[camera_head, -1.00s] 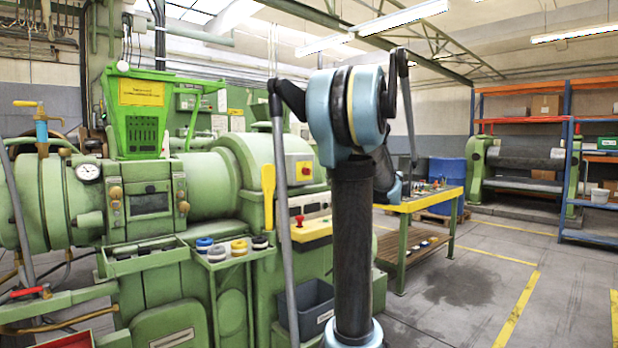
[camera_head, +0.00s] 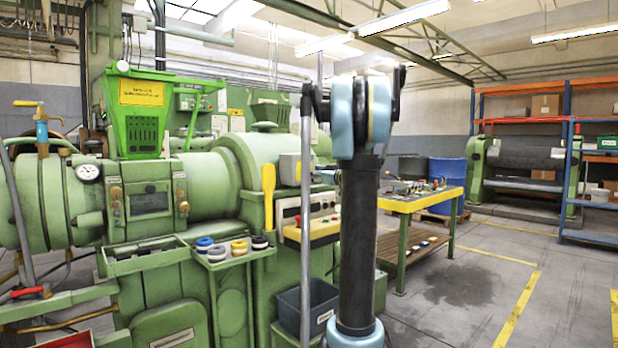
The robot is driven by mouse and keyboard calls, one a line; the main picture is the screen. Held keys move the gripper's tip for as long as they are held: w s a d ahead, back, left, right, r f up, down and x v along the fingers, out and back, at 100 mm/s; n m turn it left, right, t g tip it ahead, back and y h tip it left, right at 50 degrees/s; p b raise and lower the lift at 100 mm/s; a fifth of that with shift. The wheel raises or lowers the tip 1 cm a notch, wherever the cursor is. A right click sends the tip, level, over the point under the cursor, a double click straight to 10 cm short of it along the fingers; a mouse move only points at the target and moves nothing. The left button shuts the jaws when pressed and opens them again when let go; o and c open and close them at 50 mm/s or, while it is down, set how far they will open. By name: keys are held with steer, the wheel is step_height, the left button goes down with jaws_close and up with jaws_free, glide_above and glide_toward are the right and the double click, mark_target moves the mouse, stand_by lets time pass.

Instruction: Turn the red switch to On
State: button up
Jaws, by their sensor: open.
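The switch box (camera_head: 288,169) is a small grey box on the right end of the green machine. My upright grey arm tube crosses in front of its face, and I cannot make out the red switch now. A small red knob (camera_head: 298,219) stands on the yellow ledge below the box. My arm (camera_head: 361,190) rises in the middle right of the head view, with its blue joint at the top. A pale blue arm part shows behind it, just right of the switch box. My gripper's fingers cannot be made out; they are hidden behind the arm.
The green machine (camera_head: 216,180) fills the left, with a yellow handle (camera_head: 268,195) beside the box. A dark grey bin (camera_head: 308,305) stands low in front. A yellow-topped workbench (camera_head: 408,204) with small items is behind my arm. The floor at right (camera_head: 470,290) is clear.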

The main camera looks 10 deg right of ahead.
steer(key=shift+x, duration=1.55)
steer(key=c, duration=1)
